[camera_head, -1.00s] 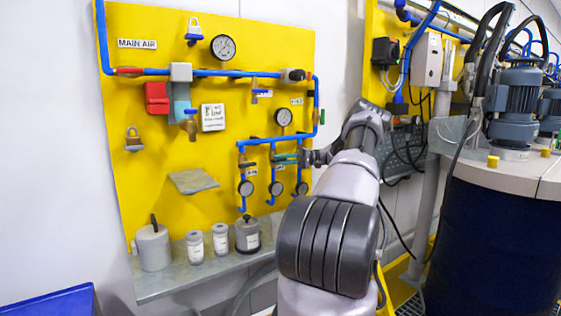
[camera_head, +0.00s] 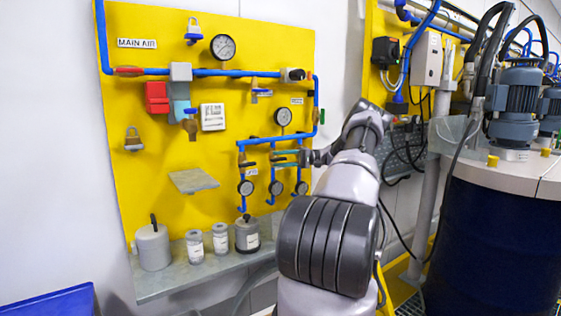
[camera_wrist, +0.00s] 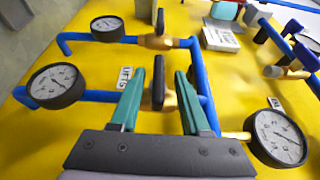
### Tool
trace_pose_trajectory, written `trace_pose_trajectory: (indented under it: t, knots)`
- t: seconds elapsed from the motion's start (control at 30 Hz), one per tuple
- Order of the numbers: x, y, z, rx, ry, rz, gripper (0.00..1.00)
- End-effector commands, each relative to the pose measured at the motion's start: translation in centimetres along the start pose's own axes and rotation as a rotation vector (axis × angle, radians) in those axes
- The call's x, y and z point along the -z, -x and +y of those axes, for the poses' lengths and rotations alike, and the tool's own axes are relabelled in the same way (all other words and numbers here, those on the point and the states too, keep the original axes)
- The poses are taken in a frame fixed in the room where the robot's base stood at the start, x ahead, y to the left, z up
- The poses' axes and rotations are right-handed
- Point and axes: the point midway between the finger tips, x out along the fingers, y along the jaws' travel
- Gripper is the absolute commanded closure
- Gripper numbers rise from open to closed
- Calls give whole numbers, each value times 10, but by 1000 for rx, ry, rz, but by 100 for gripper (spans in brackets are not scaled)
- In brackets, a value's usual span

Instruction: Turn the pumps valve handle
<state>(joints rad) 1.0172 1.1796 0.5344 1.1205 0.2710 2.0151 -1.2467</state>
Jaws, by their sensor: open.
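A row of small valves hangs on blue pipes at the lower right of the yellow panel (camera_head: 150,110). In the wrist view a dark upright valve handle (camera_wrist: 158,83) stands between the two teal fingers of my gripper (camera_wrist: 160,74), with a gap on each side. Its brass-coloured valve body is partly behind the right finger. My gripper also shows in the head view (camera_head: 288,158), at the middle valves. A label by the left finger reads LIFTS (camera_wrist: 123,78). I cannot read a pumps label, so I cannot tell which valve is the pumps one.
Pressure gauges (camera_wrist: 57,85) and (camera_wrist: 278,137) sit on either side of my gripper. Another dark handle (camera_wrist: 160,20) is farther up. A grey shelf (camera_head: 185,280) with several canisters lies below. A blue drum (camera_head: 490,250) with a motor stands to the right.

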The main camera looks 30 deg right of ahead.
Motion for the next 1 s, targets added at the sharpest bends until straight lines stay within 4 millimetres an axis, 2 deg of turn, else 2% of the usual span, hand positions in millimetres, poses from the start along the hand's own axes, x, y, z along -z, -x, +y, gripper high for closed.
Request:
trace_pose_trajectory:
  t: [0.23,0.3,0.4,0.63,0.9,0.93,1.0]
  knots:
    - [0,0,-42,0,5,1,54]
    - [0,0,-58,3,6,1,44]
    - [0,-1,-80,7,10,2,44]
    - [0,1,-104,8,9,5,44]
    - [0,2,-106,9,7,6,44]
    - [-5,2,-48,-117,-6,-9,44]
    - [-5,2,-48,-117,-6,-8,44]
